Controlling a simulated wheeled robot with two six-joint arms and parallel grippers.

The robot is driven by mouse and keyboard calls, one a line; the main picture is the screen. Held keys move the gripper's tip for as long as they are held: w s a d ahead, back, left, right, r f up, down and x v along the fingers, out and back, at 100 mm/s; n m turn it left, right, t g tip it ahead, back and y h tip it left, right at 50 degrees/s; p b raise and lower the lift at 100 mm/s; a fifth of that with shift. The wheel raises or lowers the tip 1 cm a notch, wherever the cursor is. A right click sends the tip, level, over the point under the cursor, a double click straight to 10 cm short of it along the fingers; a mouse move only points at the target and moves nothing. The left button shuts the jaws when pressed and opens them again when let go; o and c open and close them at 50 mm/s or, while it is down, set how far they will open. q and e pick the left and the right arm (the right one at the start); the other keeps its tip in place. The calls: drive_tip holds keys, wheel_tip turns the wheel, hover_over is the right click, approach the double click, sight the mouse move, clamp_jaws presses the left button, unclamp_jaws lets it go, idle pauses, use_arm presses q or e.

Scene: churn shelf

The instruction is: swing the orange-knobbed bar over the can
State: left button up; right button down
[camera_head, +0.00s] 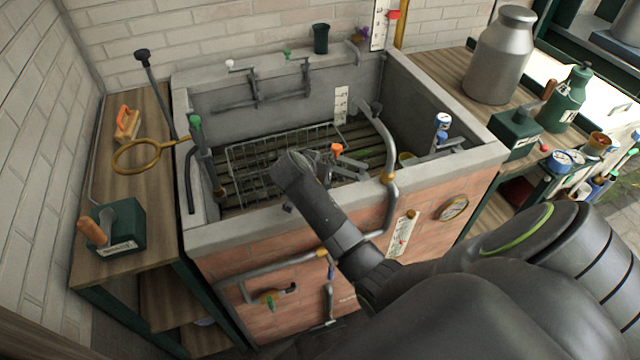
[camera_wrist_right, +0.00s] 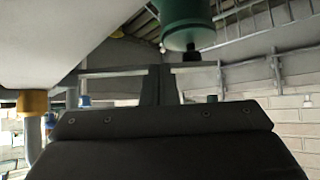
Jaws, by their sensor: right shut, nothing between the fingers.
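The orange knob (camera_head: 337,148) shows above the trough, just right of the end of my right arm. The bar under it is mostly hidden among grey parts there, so its direction is unclear. A large grey metal can (camera_head: 500,58) with a lid stands upright on the right-hand wooden bench, well apart from the knob. My right gripper reaches over the trough, its fingers hard to make out in the head view. In the right wrist view its fingers (camera_wrist_right: 160,82) are together with nothing between them. My left gripper is not in view.
The stone trough (camera_head: 340,224) holds a wire rack (camera_head: 245,165) over slats. A grey pipe (camera_head: 391,205) rises over its front wall. A green bottle (camera_head: 563,105) stands on the right bench. A yellow ring (camera_head: 117,158) lies left. A green cylinder (camera_wrist_right: 187,22) hangs close in the wrist view.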

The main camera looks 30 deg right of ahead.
idle(0.4)
drive_tip(key=b+v, duration=0.1)
drive_tip(key=v, duration=1.1)
